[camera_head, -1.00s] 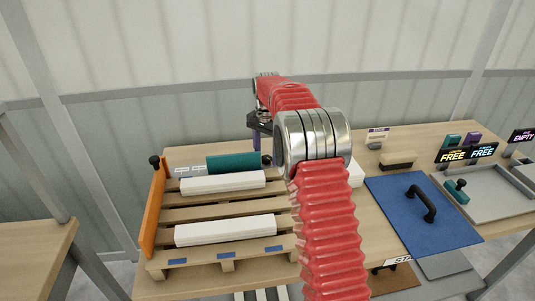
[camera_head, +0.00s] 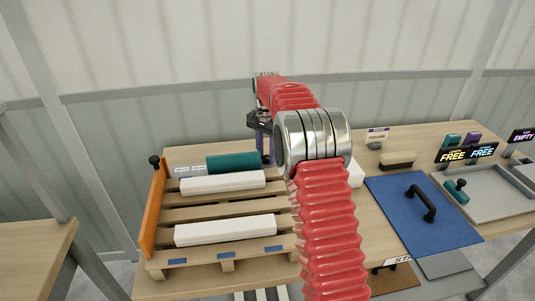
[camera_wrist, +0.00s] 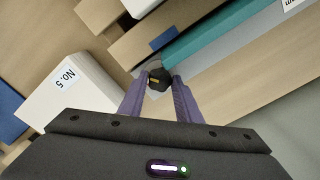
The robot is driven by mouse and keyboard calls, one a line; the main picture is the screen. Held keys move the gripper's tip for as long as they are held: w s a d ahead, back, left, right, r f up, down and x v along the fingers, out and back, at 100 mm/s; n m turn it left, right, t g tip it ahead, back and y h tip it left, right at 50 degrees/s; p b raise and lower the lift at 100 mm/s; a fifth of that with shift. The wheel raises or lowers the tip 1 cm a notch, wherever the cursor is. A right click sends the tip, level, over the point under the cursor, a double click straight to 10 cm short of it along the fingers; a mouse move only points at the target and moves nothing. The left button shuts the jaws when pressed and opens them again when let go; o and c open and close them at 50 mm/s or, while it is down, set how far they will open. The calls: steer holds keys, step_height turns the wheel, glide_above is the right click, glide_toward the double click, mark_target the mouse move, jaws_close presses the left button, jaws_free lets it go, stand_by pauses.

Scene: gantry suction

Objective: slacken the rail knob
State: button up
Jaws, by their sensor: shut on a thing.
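A black knob (camera_wrist: 158,79) with a yellow mark sits at the end of a teal rail (camera_wrist: 215,35). In the wrist view my gripper (camera_wrist: 160,84) has its two purple fingers closed on either side of this knob. In the head view the teal rail (camera_head: 232,162) lies along the back of the wooden pallet, and the knob (camera_head: 266,159) shows small and dark at its right end. My gripper's purple fingers come down there, partly hidden behind my red arm.
White boxes (camera_head: 225,232) lie on the pallet (camera_head: 210,214). An orange rail (camera_head: 154,212) with its own black knob (camera_head: 154,161) stands at the pallet's left edge. A white box labelled NO.5 (camera_wrist: 85,100) is left of my fingers. A blue panel with a black handle (camera_head: 428,208) lies to the right.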

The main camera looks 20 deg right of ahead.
mark_target(267, 157)
steer(key=shift+d+n, duration=0.1)
steer(key=shift+n, duration=0.2)
steer(key=n, duration=0.3)
steer(key=shift+n, duration=1.8)
steer(key=o, duration=1.1)
steer(key=shift+c, duration=0.2)
step_height(267, 157, up, 14)
steer(key=shift+f, duration=0.15)
steer(key=shift+c, duration=0.3)
